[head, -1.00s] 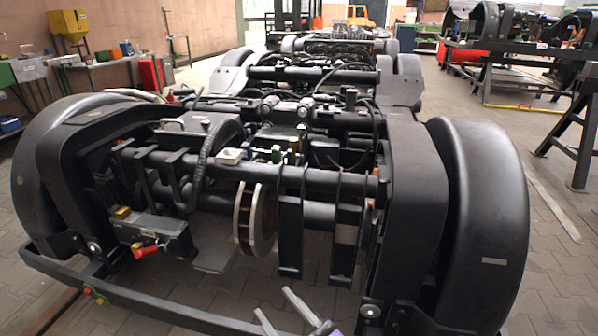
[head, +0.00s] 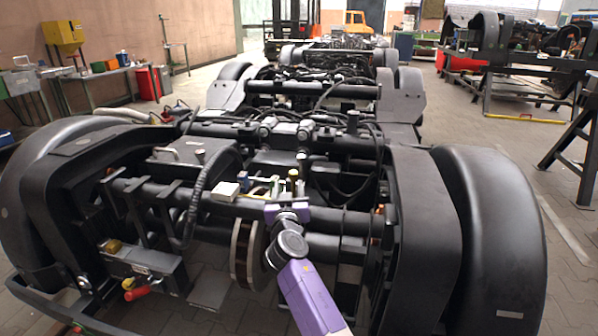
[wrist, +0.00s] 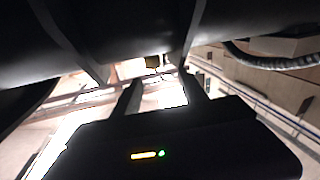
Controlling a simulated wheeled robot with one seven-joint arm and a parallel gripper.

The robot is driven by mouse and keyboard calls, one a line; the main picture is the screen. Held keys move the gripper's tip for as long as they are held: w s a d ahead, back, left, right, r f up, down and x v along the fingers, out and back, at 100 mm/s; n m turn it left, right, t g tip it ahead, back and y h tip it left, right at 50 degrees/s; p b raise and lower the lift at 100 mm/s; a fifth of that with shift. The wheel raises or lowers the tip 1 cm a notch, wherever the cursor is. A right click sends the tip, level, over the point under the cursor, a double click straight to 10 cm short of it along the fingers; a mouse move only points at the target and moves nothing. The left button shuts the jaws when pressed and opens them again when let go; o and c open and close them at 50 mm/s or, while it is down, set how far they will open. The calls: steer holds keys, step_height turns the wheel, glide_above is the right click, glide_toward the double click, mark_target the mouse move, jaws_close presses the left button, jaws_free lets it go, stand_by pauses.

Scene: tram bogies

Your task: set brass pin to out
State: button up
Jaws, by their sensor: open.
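A small upright brass-yellow piece with a dark top (head: 293,177), which looks like the brass pin, stands on the bogie frame behind the front cross tube in the head view. My gripper (head: 287,212) is at the front of the tube, just below and in front of this piece; its fingers are hard to make out there. In the wrist view my gripper (wrist: 163,88) has its two dark fingers spread apart, with nothing held. A small yellowish piece (wrist: 152,64) shows beyond the fingertips, partly cut off by a dark tube. I cannot tell the pin's position setting.
The bogie's dark cross tube (head: 340,221) runs close to my gripper. A small cream box (head: 224,191) sits on the tube to the left. A brake disc (head: 246,252) is beside my wrist. A red handle (head: 136,293) sticks out at the lower left.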

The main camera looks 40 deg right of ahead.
mark_target(293, 176)
steer(key=shift+s+d+f+m, duration=0.15)
steer(key=shift+s+d+m, duration=0.25)
steer(key=shift+m, duration=0.3)
steer(key=shift+b+x, duration=1.25)
steer(key=shift+x, duration=2.7)
jaws_close()
